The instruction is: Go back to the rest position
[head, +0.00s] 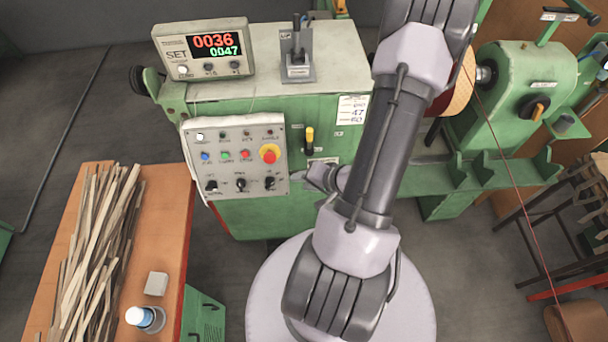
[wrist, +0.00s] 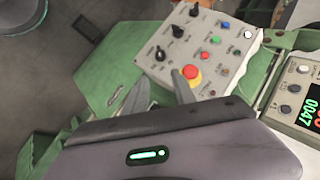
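My gripper (wrist: 162,80) shows in the wrist view with its two grey fingers apart and nothing between them. Beyond the fingers is the control panel (wrist: 205,50), with the red emergency button (wrist: 193,74) close to the right finger in the picture. In the head view my gripper (head: 318,178) is partly hidden behind my arm, just right of the control panel (head: 235,185). I cannot tell from these views how far the fingertips are from the panel. My arm reaches across the middle of the head view.
The green winding machine (head: 510,90) fills the back, with a digital display (head: 205,48) on top reading 0036 and 0047. An orange-topped table (head: 165,230) at left holds wooden strips (head: 95,250), a white block (head: 156,284) and a bottle (head: 140,317). A thin red wire crosses at right.

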